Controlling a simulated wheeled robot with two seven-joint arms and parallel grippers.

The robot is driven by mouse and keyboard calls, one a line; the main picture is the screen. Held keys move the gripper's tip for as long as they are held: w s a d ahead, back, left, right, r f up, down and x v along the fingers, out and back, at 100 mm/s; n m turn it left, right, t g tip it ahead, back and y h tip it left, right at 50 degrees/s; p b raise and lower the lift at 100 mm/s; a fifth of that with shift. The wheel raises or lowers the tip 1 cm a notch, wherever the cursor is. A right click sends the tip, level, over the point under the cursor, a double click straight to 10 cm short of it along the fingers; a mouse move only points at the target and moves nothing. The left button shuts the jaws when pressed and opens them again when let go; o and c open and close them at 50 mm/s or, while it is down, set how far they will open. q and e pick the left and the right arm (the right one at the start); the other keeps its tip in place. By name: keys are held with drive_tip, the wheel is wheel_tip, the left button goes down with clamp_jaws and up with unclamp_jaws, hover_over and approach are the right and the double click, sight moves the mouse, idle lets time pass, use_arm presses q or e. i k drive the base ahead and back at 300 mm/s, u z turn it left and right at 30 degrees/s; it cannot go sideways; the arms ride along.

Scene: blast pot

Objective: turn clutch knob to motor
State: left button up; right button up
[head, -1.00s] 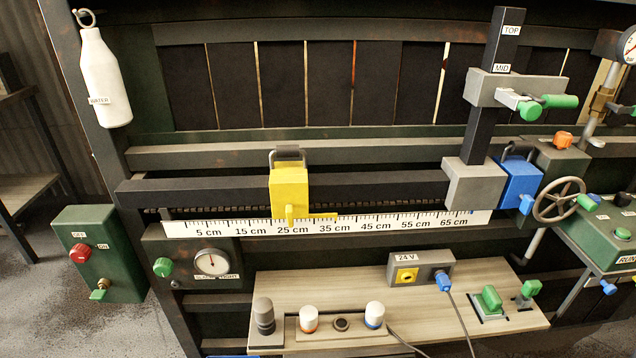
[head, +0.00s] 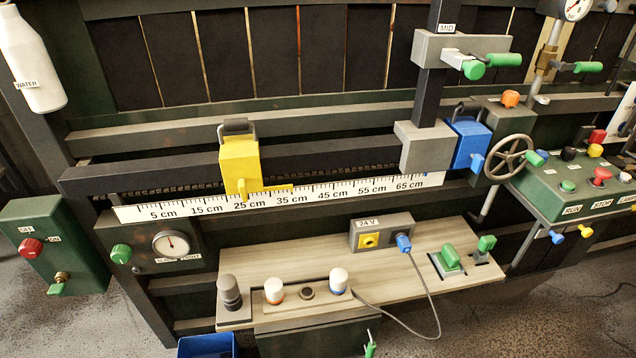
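No label reading clutch or motor is legible in the head view, so I cannot tell which knob is the clutch knob. A blue knob (head: 477,161) sticks out of the blue block (head: 468,140) on the rail, left of the grey handwheel (head: 510,158). A green knob (head: 120,254) sits beside the dial gauge at the lower left. A red knob (head: 31,248) marked OFF and ON is on the green box at the far left. Neither of my grippers is in view.
A yellow block (head: 239,165) sits on the rail near 25 cm on the scale (head: 330,194). A wooden shelf (head: 320,275) carries several knobs and a cable. A green control panel (head: 570,200) with RUN and STOP stands at the right. A blue bin (head: 207,346) is at the bottom.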

sight(510, 98)
drive_tip(key=u, duration=0.05)
drive_tip(key=k, duration=0.3)
drive_tip(key=z, duration=0.5)
drive_tip(key=i, duration=1.2)
drive_tip(key=u, duration=0.6)
